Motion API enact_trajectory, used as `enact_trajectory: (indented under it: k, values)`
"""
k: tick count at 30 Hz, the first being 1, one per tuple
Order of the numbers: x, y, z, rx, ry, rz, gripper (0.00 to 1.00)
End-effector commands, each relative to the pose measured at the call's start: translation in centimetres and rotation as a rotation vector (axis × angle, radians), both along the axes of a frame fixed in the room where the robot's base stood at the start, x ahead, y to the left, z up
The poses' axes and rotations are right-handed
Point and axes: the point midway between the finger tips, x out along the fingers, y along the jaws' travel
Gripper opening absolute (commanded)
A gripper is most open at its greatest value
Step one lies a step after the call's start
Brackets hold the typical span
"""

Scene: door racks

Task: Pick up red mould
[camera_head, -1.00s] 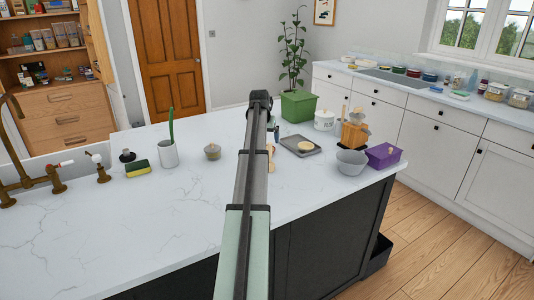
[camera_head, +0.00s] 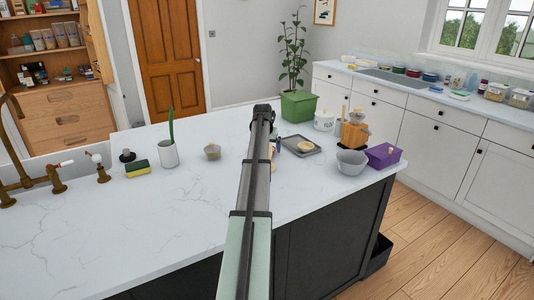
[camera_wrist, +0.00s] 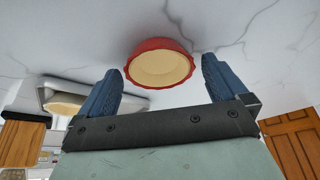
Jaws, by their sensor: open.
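The red mould (camera_wrist: 160,64) shows in the wrist view, a round dish with a wavy red rim and a cream-coloured inside, on the white marble worktop. My gripper (camera_wrist: 160,66) is open, with one blue finger to the left and one to the right of the mould in the picture. Nothing is held between the fingers, and I see no contact with the mould. In the head view I cannot see the mould; my arm covers part of the worktop there.
A grey tray (camera_head: 317,151) with a pale round item lies right of my arm. The worktop (camera_head: 190,210) left of my arm is largely clear.

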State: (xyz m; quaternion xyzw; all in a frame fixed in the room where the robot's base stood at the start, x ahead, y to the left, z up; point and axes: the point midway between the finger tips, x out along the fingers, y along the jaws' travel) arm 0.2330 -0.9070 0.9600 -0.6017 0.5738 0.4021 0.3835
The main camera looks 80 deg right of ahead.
Motion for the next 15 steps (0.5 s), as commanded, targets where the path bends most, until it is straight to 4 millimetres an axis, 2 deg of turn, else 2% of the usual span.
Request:
enact_trajectory:
  k: [2,15]
  values:
    - [0.0,0.01,0.02,0.0,0.0,0.0,0.98]
    - [0.0,0.03,0.04,0.0,0.0,0.0,0.56]
